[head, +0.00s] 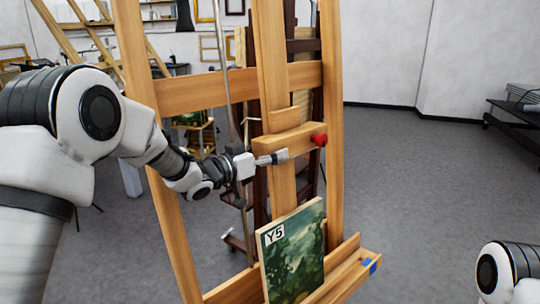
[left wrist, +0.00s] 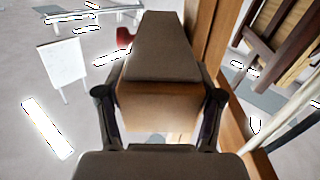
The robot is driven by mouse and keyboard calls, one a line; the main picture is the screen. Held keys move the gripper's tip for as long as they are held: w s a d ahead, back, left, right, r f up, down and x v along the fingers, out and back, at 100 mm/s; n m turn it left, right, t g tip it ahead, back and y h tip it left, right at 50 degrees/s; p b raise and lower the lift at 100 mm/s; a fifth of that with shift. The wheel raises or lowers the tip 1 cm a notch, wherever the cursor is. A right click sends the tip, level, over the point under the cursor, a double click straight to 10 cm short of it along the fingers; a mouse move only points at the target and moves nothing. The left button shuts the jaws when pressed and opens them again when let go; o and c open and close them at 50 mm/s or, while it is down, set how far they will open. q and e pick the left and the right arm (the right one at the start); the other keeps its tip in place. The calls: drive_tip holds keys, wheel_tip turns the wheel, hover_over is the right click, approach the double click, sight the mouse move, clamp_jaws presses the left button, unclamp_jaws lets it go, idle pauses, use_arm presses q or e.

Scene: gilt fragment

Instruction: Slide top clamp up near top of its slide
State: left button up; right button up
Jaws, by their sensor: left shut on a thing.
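The top clamp (head: 291,139) is a wooden crosspiece on the easel's central upright (head: 282,185), with a red knob (head: 319,140) at its right end. It sits above the painting (head: 292,254), with a clear gap between them. The painting is green, labelled Y5, and stands on the easel's lower ledge (head: 345,278). My left gripper (head: 280,157) is shut on the clamp's left part. In the left wrist view the clamp's wood (left wrist: 160,106) shows between the gripper's pads. My right gripper is out of view; only part of that arm shows at lower right.
The easel's side posts (head: 333,100) and upper crossbar (head: 200,91) frame the upright. A darker easel (head: 303,45) stands close behind. A dark rack (head: 520,118) is at far right. The floor right of the easel is clear.

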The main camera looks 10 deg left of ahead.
use_arm(q)
drive_tip(key=shift+r, duration=0.2)
drive_tip(key=o, duration=1.4)
drive_tip(key=shift+o, duration=1.4)
drive_tip(key=shift+w, duration=0.1)
drive_tip(key=shift+d+f, duration=0.1)
drive_tip(key=shift+f, duration=0.1)
drive_tip(key=v, duration=1.2)
drive_tip(key=shift+w+d, duration=0.1)
